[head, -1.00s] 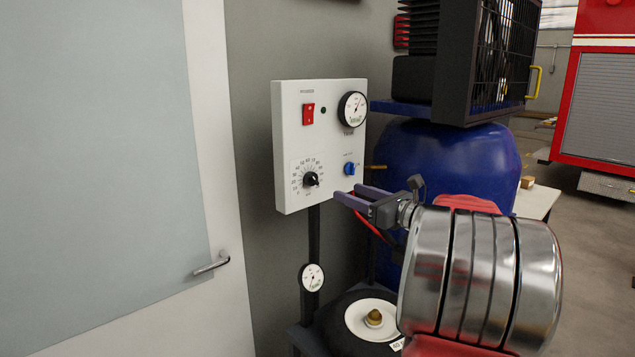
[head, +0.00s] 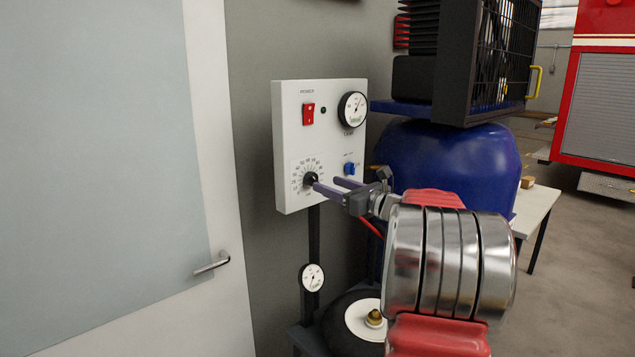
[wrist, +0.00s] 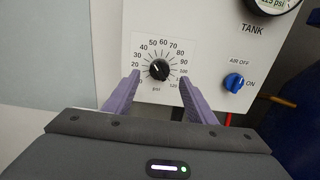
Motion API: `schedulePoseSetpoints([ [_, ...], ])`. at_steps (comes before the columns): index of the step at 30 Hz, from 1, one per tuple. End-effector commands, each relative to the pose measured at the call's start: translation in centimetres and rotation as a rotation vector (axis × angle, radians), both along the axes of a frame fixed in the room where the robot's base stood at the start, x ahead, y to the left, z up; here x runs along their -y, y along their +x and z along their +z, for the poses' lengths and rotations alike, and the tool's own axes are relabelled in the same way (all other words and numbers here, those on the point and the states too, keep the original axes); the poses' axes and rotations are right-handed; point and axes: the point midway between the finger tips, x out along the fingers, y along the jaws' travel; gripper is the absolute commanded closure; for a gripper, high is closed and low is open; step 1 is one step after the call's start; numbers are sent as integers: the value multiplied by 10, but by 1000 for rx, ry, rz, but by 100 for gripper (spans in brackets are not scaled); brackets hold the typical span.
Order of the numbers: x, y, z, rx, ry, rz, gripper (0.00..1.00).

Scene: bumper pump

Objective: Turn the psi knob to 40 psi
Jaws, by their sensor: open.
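The black psi knob (head: 311,179) sits at the lower left of the white control panel (head: 290,135). In the wrist view the knob (wrist: 159,69) is ringed by a printed scale from low numbers at left to 120 at lower right. Its pointer mark is too small to read surely. My gripper (head: 327,184) is open and empty in front of the panel. In the wrist view its purple fingers (wrist: 159,80) lie left and right of the knob, tips slightly below its centre. I cannot tell whether they touch the knob.
A blue air knob (wrist: 234,82) is to the right, under the tank gauge (head: 352,109). A red power switch (head: 308,114) is above. The blue tank (head: 450,165) stands right of the panel, and a door handle (head: 211,264) is at lower left.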

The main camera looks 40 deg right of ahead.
Motion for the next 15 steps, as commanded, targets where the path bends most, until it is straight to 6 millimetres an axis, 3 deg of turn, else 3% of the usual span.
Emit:
schedulePoseSetpoints([
  [9, -2, 47, 0, 0, -1, 3, 49],
  [15, -2, 58, 0, 0, -1, 0, 49],
])
